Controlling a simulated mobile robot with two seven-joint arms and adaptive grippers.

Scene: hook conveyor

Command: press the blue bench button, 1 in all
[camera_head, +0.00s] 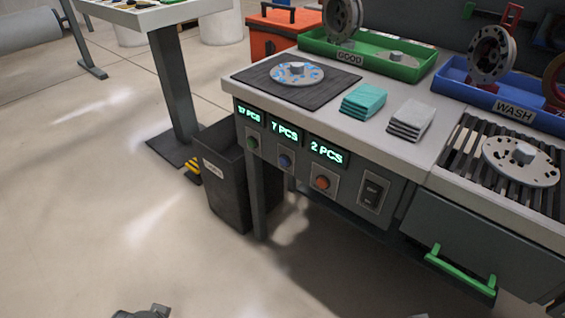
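The blue button (285,160) sits on a plate in the front face of the bench (210,88), below the middle display (285,132), which reads 7 PCS. A green button (252,142) is to its left and an orange-red button (322,183) to its right. Part of my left gripper (145,313) shows at the bottom edge, low and well apart from the buttons. Its fingers are cut off by the frame. Only a tiny sliver at the bottom edge, right of the middle, may be my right gripper (420,316).
A dark bin (225,180) stands by the bench's left leg. A black switch (373,193) is right of the buttons. A green drawer handle (460,272) sticks out at lower right. The bench top holds a disc on a mat, cloths and GOOD and WASH trays. Floor in front is clear.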

